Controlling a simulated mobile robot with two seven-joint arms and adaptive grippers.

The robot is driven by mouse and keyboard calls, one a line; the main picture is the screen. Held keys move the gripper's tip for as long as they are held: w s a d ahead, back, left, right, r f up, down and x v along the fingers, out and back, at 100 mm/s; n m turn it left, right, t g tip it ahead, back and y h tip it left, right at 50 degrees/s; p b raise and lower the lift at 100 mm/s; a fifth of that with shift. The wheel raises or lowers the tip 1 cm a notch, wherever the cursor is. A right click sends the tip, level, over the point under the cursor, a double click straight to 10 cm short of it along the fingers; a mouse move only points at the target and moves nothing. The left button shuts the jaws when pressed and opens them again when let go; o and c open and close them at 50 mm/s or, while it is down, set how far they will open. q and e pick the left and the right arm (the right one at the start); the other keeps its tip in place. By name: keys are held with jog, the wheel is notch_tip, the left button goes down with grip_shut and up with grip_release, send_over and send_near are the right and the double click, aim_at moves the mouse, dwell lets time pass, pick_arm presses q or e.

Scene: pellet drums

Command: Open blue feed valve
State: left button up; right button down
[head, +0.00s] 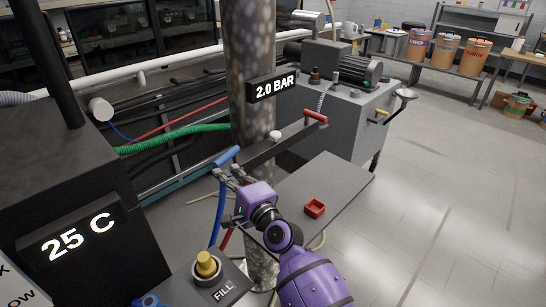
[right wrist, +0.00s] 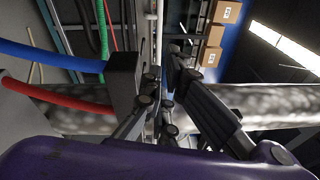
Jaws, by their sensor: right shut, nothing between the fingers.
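The blue feed valve handle (head: 226,157) is a short bar at the left end of the dark pipe manifold, slanting up to the right. My right gripper (head: 223,173), on the purple arm, is shut and empty just below the handle in the head view; I cannot tell if it touches. In the right wrist view the shut fingers (right wrist: 160,100) are beside a dark block (right wrist: 124,82). The blue handle cannot be made out there. A blue hose (head: 216,215) hangs below the manifold. My left gripper is not in view.
A red valve handle (head: 315,116) is on the manifold's right end. A speckled column (head: 249,55) stands behind my gripper. A yellow knob (head: 206,265) marked FILL is in front. The floor at right is clear.

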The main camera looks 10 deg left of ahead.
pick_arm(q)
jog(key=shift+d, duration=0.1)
pick_arm(e)
jog(key=shift+a, duration=0.35)
dwell(2.5)
jog(key=shift+s+d+f, duration=0.1)
